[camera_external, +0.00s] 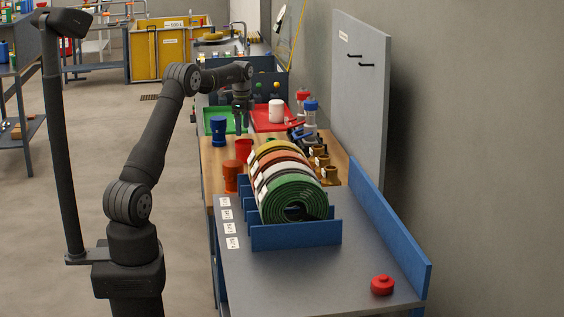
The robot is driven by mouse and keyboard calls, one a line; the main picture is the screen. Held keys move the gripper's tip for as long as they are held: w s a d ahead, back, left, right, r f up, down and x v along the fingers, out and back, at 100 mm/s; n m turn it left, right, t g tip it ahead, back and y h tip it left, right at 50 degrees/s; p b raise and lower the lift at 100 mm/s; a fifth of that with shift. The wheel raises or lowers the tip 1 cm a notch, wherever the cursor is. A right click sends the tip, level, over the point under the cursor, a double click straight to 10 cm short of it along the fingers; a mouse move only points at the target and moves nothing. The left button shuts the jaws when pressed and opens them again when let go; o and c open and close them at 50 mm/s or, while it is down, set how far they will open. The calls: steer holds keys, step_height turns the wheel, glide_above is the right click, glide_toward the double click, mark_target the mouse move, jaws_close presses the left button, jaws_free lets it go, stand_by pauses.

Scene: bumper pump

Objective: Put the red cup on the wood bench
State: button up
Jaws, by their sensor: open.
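A red cup (244,147) appears to stand on the wood bench (211,154), partly behind the rolled hoses. My gripper (240,129) points down just above the red cup. It is open, and its fingers look small and dark at this distance. I cannot tell whether a fingertip touches the cup's rim.
A blue cup-like piece (218,130) and an orange one (231,176) stand near the red cup. Rolled hoses (293,198) fill a blue rack in front. Behind are a green tray (211,114) and a red tray (264,124). A grey panel (361,100) stands at right.

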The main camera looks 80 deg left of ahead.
mark_target(243, 149)
steer(key=shift+r, duration=1.65)
steer(key=shift+f, duration=0.1)
step_height(243, 149, down, 13)
steer(key=shift+r, duration=2.45)
